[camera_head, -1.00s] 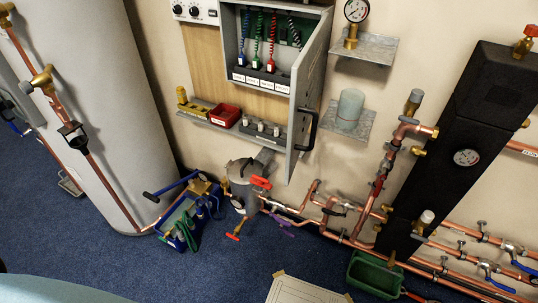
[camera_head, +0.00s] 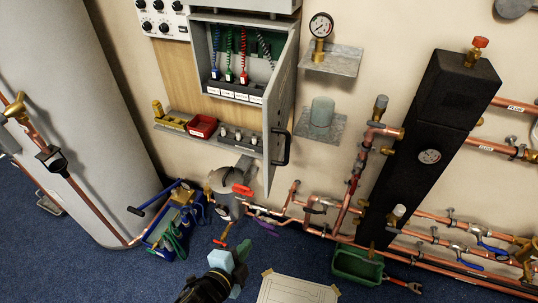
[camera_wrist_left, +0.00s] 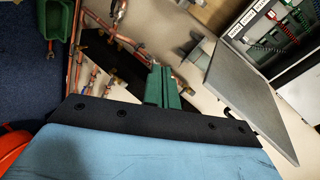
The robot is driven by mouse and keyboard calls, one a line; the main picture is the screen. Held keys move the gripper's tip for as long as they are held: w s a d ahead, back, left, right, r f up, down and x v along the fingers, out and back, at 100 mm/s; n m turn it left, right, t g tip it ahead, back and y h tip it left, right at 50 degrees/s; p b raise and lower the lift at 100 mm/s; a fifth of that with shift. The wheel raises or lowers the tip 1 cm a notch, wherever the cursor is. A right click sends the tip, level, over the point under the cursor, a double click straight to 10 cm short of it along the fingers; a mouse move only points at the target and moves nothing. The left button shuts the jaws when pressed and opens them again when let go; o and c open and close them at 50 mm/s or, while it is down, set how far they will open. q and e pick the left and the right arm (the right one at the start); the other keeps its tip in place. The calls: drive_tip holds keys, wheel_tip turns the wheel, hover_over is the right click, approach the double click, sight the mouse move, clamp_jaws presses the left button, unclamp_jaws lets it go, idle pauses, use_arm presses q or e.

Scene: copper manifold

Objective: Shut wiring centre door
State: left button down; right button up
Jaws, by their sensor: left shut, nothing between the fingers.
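The wiring centre (camera_head: 245,58) is a grey wall box with coloured coiled wires inside. Its grey door (camera_head: 284,108) stands open, hinged on the box's right side and swung out into the room. A black handle (camera_head: 281,146) is on the door's lower part. My left gripper (camera_head: 243,247) is low in the head view, below the door and apart from it. Its green fingers (camera_wrist_left: 162,87) are shut and empty. The left wrist view shows the open door (camera_wrist_left: 245,85) to the right of the fingers. My right gripper is in neither view.
A shelf with a red tray (camera_head: 202,126) is under the box. A glass jar (camera_head: 322,111) on a bracket and a black column (camera_head: 430,140) stand right.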

sight(268, 167)
use_arm(q)
drive_tip(key=d+r+m+t+h+p, duration=0.1)
drive_tip(key=d+r+m+t+h, duration=0.15)
drive_tip(key=r, duration=0.75)
drive_tip(key=d+r+m+t+h+p, duration=0.1)
drive_tip(key=d+r+m, duration=0.2)
drive_tip(key=r, duration=0.8)
drive_tip(key=p+x, duration=0.1)
drive_tip(key=x, duration=0.9)
drive_tip(key=a, duration=0.2)
drive_tip(key=a+p, duration=0.1)
drive_tip(key=a, duration=0.1)
drive_tip(key=shift+w+a+f, duration=0.2)
drive_tip(key=shift+f, duration=0.05)
drive_tip(key=shift+a, duration=0.1)
